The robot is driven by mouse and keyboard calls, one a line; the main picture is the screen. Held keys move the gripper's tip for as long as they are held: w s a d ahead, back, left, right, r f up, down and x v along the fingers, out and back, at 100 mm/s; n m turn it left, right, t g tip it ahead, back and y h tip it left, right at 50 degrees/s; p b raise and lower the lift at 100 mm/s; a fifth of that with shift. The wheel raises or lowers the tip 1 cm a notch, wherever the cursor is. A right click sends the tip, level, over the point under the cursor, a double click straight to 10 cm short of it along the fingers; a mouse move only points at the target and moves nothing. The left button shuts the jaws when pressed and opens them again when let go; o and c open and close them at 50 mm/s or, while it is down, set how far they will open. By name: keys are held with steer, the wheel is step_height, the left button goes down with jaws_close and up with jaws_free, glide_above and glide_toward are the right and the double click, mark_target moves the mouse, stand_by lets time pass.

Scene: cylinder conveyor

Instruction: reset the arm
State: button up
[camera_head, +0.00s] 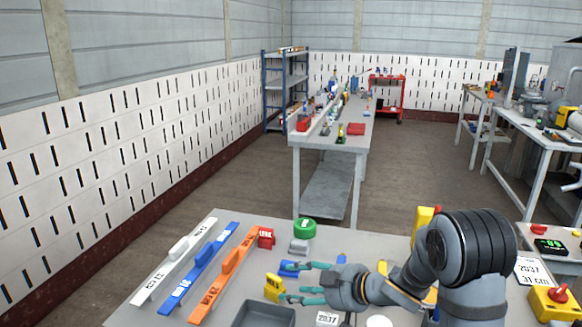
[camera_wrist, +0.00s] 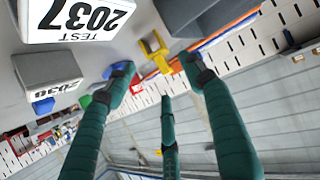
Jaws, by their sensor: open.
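My arm reaches in from the right in the head view. My gripper (camera_head: 288,282) is open with nothing between its teal fingers, pointing left above the table (camera_head: 340,255). It also shows in the wrist view (camera_wrist: 160,85), fingers spread and empty. A blue object (camera_head: 289,268) and a yellow object (camera_head: 273,288) lie close to the fingertips in the head view. I cannot tell whether the fingers touch them. The yellow piece (camera_wrist: 156,52) also appears beyond the fingers in the wrist view.
White, blue (camera_head: 198,268) and orange (camera_head: 223,275) rails lie at the table's left. A grey tray (camera_head: 262,315) sits at the front. A green roll (camera_head: 304,229) and a red block (camera_head: 266,237) stand behind. A box marked 2037 (camera_head: 327,319) is near my arm. Yellow items stand at the right.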

mark_target(281, 289)
steer(key=x, duration=0.6)
steer(key=shift+f, duration=0.15)
step_height(281, 289, up, 5)
steer(key=shift+w+d+f+p, duration=0.1)
steer(key=shift+d+f+p, duration=0.05)
steer(key=shift+p, duration=0.5)
steer(key=shift+w+d, duration=0.3)
steer(key=shift+d, duration=0.15)
